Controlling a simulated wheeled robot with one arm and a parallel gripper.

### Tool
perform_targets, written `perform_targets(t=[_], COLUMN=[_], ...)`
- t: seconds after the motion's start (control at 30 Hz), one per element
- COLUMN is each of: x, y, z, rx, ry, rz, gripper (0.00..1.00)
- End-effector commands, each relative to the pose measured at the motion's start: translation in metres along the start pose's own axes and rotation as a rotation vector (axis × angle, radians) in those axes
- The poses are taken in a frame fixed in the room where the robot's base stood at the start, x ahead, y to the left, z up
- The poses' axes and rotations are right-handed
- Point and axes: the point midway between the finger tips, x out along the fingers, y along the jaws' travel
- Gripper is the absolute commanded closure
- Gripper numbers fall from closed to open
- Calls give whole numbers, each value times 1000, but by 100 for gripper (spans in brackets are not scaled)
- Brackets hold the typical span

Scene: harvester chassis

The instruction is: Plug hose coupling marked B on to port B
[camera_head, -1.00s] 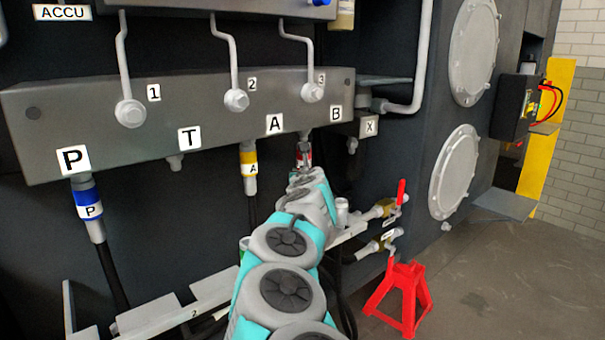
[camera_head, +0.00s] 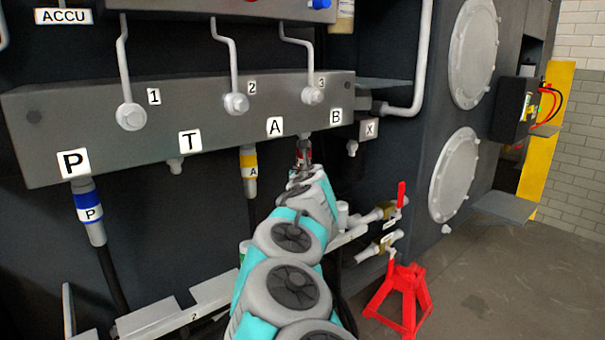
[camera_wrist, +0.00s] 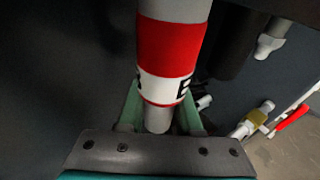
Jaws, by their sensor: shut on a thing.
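The hose coupling marked B shows in the wrist view as a grey cylinder with a red band (camera_wrist: 172,48) and a white band with a partly visible letter. My gripper (camera_wrist: 162,98) is shut around its lower part. In the head view my gripper (camera_head: 302,168) holds the coupling (camera_head: 302,152) upright, just below the manifold. Port B (camera_head: 306,136) is the short stub under the manifold near the B label (camera_head: 335,115). The coupling's top is close under this port; I cannot tell whether they touch. My arm hides the hose below.
The A coupling (camera_head: 249,172) hangs close on the left, and the P coupling (camera_head: 88,212) further left. The X port (camera_head: 352,148) is on the right. A bracket rail (camera_head: 215,290), valves with a red handle (camera_head: 400,195) and a red stand (camera_head: 402,295) lie below.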

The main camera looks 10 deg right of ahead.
Motion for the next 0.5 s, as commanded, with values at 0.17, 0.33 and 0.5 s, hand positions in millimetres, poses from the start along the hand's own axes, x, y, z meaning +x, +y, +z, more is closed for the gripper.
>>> perform_targets(t=[0.17,0.33,0.5], x=[-1,-2,-2], y=[0,0,0], z=[4,7,10], rx=[-1,-1,0], ry=[-1,-1,-1], rz=[0,0,0], gripper=[100,100,100])
